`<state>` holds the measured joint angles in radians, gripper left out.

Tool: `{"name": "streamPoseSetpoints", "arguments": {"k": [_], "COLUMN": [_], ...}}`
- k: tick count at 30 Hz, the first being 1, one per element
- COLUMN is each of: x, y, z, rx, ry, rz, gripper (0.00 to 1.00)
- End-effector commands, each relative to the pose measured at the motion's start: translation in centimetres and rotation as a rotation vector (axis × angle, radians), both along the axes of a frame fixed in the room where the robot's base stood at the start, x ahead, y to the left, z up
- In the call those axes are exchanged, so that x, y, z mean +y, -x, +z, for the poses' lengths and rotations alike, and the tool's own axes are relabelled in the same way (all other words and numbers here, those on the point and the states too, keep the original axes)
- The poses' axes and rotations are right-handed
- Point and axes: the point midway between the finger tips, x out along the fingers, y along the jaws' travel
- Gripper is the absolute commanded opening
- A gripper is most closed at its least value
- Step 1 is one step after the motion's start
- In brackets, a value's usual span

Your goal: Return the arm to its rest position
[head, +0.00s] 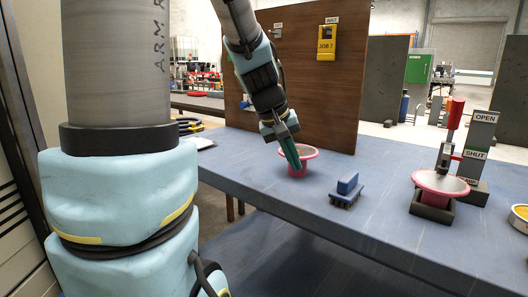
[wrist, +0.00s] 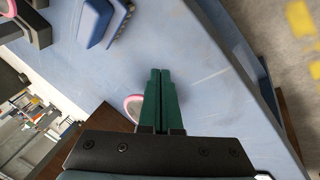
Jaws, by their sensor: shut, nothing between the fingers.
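My gripper (head: 291,155) hangs from my arm over the blue table, with its green fingers shut and empty. In the head view the fingertips overlap the left part of a pink flanged spool (head: 312,154); whether they touch it I cannot tell. In the wrist view the closed fingers (wrist: 162,72) point over bare table, and a pink rim (wrist: 131,104) shows partly behind them. A second pink spool (head: 440,183) sits on a dark holder at the right, below a red-handled lever (head: 453,118).
A blue brush (head: 347,188) lies on the table (head: 262,184) between the spools. A brown panel (head: 318,88) stands behind the gripper. A post (head: 480,140) marked OPEN and SHUT stands by the lever. A yellow-rimmed tin (head: 520,213) is at the right edge.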

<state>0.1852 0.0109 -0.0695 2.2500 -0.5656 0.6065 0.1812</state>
Motion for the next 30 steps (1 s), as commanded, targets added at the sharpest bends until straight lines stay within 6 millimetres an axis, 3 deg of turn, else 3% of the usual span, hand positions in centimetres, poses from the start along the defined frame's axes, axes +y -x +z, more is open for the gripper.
{"name": "streamPoseSetpoints", "arguments": {"k": [1, 6, 12, 23, 30], "x": [2.4, 8.8, 14.2, 14.0, 13.9], "y": [0.8, 3.6, 7.2, 7.4, 7.8], "z": [-1.9, -6.4, -9.9, -18.5, -26.1], "rx": [0.007, 0.010, 0.009, 0.025, 0.049], "ry": [-0.063, -0.244, -0.389, -0.389, -0.389], "rz": [0.009, 0.005, -0.042, -0.048, -0.053], "gripper": [0.00, 0.00, 0.00, 0.00, 0.00]}}
